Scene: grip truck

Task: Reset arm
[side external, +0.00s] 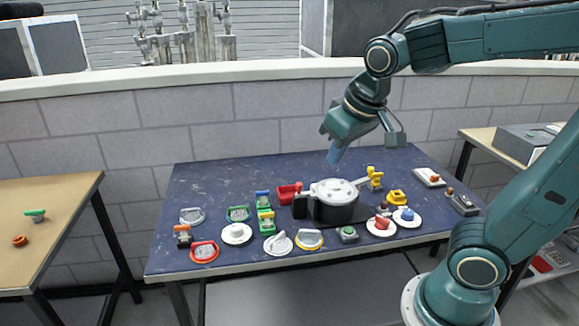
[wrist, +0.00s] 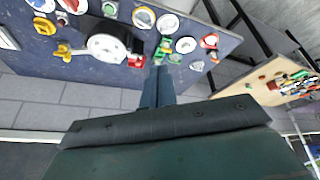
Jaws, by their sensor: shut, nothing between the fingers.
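My gripper (side external: 335,156) is shut and empty. It hangs above the back part of the dark blue table (side external: 205,175), pointing down, apart from everything on it. In the wrist view its blue fingers (wrist: 158,85) are together, with the table beyond them. My arm is bent, with the wrist raised over the table's back edge.
A pot with a white lid (side external: 335,188) stands mid-table, with a red block (side external: 288,192) to its left and a yellow valve (side external: 375,177) to its right. Several plates and small fixtures line the front. A wooden table (side external: 60,215) stands left. A grey wall (side external: 230,125) runs behind.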

